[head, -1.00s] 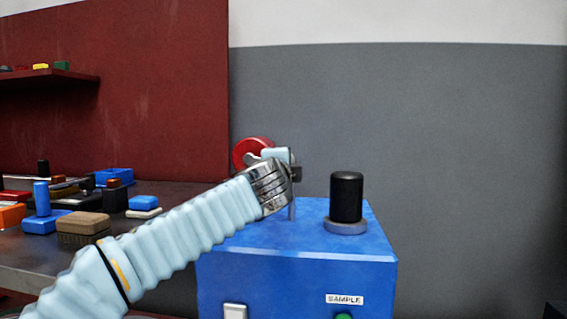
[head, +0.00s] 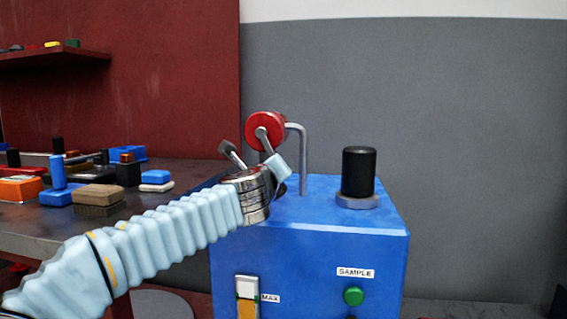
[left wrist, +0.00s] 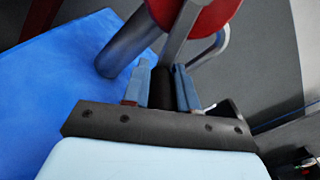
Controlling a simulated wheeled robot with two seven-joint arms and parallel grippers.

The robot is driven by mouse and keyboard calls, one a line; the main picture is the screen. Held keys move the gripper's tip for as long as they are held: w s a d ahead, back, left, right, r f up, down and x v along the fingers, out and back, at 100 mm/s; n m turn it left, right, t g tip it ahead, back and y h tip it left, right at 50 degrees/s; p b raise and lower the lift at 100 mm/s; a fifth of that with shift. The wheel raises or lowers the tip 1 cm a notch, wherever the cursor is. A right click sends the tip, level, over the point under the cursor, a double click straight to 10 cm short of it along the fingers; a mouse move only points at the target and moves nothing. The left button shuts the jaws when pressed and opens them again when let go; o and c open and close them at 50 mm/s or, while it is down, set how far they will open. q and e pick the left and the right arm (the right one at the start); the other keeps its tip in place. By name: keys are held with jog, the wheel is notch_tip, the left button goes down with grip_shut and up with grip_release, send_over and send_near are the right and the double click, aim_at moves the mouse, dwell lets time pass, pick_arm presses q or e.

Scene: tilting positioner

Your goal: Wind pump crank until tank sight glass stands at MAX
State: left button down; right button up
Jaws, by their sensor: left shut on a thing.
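The blue tank (head: 310,248) has a sight glass (head: 247,288) on its front, with a MAX label (head: 270,298) beside it. The glass is pale above and amber below; the amber top looks close to a green line at the label. The bottom of the glass is cut off. The pump crank has a red round hub (head: 266,132) and a grey arm. My left gripper (head: 270,172) is below the hub. In the left wrist view my left gripper (left wrist: 163,88) is shut on the dark crank handle (left wrist: 163,92), with the crank arm (left wrist: 180,35) rising to the red hub. My right gripper is out of view.
A bent grey pipe (head: 303,160) rises beside the hub. A black cylinder (head: 358,172) stands on the tank top. A green button (head: 354,296) sits under the SAMPLE label (head: 355,273). A bench (head: 30,225) with loose blocks is at left. A grey wall lies behind.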

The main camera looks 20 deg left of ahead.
pick_arm(q)
jog(key=m, duration=0.1)
jog(key=a+m, duration=0.1)
jog(key=a+m+p, duration=0.1)
jog(key=shift+s+a+f+m, duration=0.25)
jog(key=shift+s+f+m, duration=0.05)
jog(key=shift+f, duration=0.1)
jog(key=a+m, duration=0.1)
jog(key=a+m+p, duration=0.1)
jog(key=m, duration=0.1)
jog(key=shift+s+a+m, duration=0.3)
jog(key=m, duration=0.1)
jog(key=a+p, duration=0.1)
jog(key=m, duration=0.1)
jog(key=shift+s+a+r+m, duration=0.25)
jog(key=shift+a+r+m, duration=0.05)
jog(key=shift+a+r, duration=0.1)
jog(key=shift+s+a+r+m+p, duration=0.15)
jog(key=shift+a+r+m+p, duration=0.15)
jog(key=shift+a+m+p, duration=0.4)
jog(key=shift+s+a+r+m+p, duration=0.1)
jog(key=shift+a+r+m+p, duration=0.2)
jog(key=shift+m, duration=0.7)
jog(key=c, duration=0.9)
grip_release()
jog(key=shift+s, duration=0.1)
